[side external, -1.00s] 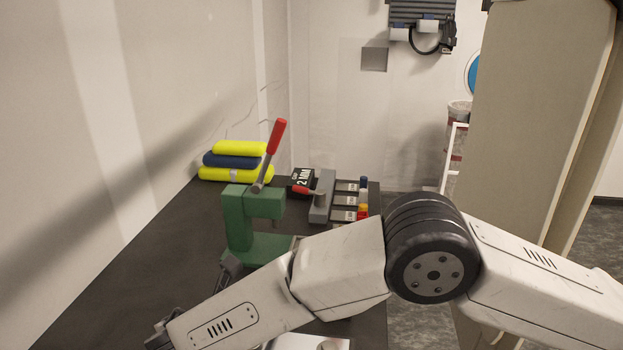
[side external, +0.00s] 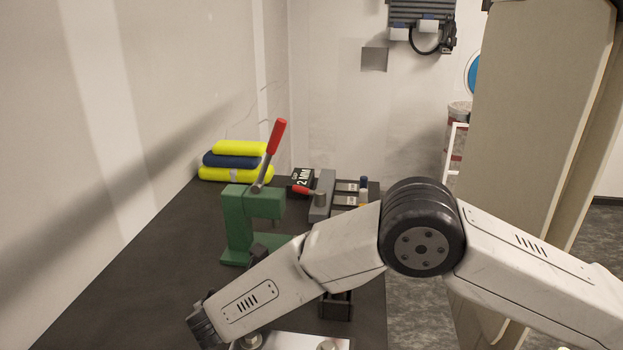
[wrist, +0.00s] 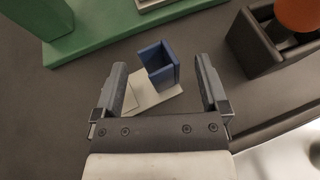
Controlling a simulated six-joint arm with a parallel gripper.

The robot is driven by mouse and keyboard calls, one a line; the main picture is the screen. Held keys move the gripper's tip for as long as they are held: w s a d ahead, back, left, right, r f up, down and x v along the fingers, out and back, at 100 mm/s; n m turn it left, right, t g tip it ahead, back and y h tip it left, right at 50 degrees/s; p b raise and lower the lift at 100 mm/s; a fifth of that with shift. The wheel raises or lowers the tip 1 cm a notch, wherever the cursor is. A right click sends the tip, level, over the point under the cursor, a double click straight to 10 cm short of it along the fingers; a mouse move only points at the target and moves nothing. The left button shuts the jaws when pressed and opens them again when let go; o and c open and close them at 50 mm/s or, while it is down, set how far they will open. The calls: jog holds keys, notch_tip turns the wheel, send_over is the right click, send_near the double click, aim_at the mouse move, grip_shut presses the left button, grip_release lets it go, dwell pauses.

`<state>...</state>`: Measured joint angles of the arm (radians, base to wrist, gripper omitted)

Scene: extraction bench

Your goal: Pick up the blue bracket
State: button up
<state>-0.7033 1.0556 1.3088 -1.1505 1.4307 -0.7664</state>
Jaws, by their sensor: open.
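The blue bracket (wrist: 153,62) is a small, open box-like piece standing near a pale flat plate (wrist: 150,97) in the wrist view. I cannot tell whether the two are joined. My gripper (wrist: 161,68) is open, with one finger on each side of the bracket in the picture. Gaps show between both fingers and the bracket, and it is not held. Its height above the bracket is unclear. In the side view the bracket is hidden behind my arm.
A green press (side external: 237,225) with a red-tipped lever stands close by; its base (wrist: 95,32) borders the bracket's area. A black holder (wrist: 262,45) with an orange piece is at right. Yellow and blue rolls (side external: 235,162) lie at the back left. The left bench surface is clear.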

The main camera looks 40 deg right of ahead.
jog(key=shift+w+d+f, duration=0.3)
jog(key=shift+d, duration=0.25)
grip_shut()
